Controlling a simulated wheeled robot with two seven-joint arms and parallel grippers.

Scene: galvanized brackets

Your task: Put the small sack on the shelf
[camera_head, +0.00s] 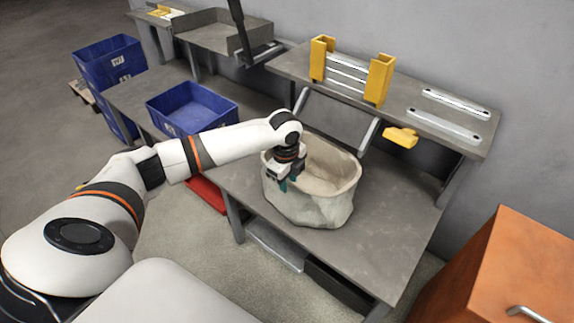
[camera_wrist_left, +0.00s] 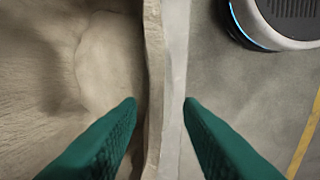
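The sack (camera_head: 318,207) is a beige, open-topped bag standing upright on the grey table (camera_head: 385,240) in the head view. My left gripper (camera_head: 282,181) is at its near left rim, pointing down. In the left wrist view, the green fingers (camera_wrist_left: 160,103) are apart, one on each side of the sack's rim (camera_wrist_left: 153,60), with the sack's inside to the left. The gap around the rim looks open; contact is hard to tell. The grey shelf (camera_head: 292,66) runs above the back of the table. My right gripper is out of view.
A blue crate (camera_head: 190,108) stands left of the sack. An orange cabinet (camera_head: 520,270) is at the right.

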